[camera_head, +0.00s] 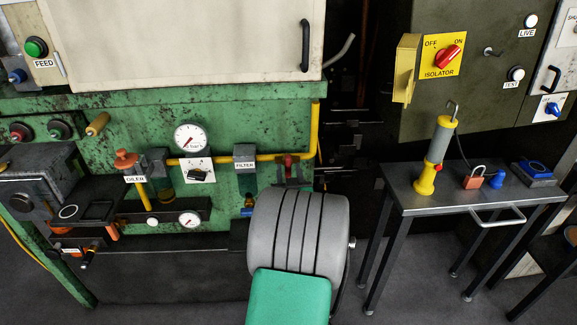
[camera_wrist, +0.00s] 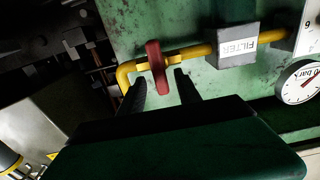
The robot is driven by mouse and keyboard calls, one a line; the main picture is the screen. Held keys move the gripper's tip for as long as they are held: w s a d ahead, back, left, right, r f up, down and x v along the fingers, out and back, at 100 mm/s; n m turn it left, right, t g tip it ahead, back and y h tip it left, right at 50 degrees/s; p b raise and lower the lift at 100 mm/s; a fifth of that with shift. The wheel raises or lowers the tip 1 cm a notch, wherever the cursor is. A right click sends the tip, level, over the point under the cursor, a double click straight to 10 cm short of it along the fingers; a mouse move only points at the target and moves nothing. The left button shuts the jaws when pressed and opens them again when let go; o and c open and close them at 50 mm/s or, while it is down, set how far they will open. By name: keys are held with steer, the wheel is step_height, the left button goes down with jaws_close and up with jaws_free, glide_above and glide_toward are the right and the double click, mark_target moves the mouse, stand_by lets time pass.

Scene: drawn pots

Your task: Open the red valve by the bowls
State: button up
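The red valve handle (camera_wrist: 156,62) sits on the yellow pipe (camera_wrist: 195,51) in the wrist view, lying across the pipe. My gripper (camera_wrist: 161,78) is open, its two dark fingers on either side of the handle's lower end; I cannot tell whether they touch it. In the head view the handle (camera_head: 288,161) shows small, left of the pipe's bend, with my arm hiding what is below it. An amber bowl (camera_head: 166,194) hangs under a block near the OILER label.
A round gauge (camera_head: 190,138) and a white plate with a black knob (camera_head: 199,171) are left of the filter block. A metal side table (camera_head: 420,201) with a yellow tool, padlock and blue items stands right. A yellow isolator switch (camera_head: 443,55) is above it.

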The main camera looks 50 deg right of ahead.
steer(key=shift+x, duration=0.9)
steer(key=shift+c, duration=0.2)
jaws_close()
